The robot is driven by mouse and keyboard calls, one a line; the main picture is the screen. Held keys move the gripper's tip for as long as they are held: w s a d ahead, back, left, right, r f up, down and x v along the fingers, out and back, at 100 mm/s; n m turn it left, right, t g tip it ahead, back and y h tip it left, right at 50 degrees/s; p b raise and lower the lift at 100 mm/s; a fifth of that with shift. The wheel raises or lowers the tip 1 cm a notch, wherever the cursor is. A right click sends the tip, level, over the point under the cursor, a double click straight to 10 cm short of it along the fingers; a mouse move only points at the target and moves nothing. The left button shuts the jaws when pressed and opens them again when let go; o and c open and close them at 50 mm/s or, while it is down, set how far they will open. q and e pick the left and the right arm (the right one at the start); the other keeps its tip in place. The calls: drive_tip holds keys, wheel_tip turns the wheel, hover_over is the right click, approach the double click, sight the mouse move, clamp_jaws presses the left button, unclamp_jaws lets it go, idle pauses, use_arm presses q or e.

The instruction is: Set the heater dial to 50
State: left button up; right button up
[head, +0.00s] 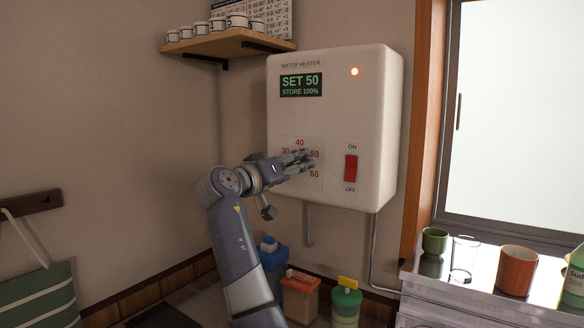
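The white water heater (330,110) hangs on the wall, its display (301,85) reading "SET 50" and "STORE 100%". The dial plate (312,182) sits low on its front, with 30, 40, 50 and 60 marked around it. One gripper (300,160) is in front of the plate and hides the dial knob. Its fingers point right, toward the 50 mark; I cannot tell whether they touch or hold the knob. Its arm rises from the bottom, left of centre, and appears to be my left. My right gripper is out of view.
A wooden shelf (228,45) with cups is at upper left. A counter (480,291) with cups stands at lower right. Containers (300,297) stand below the heater.

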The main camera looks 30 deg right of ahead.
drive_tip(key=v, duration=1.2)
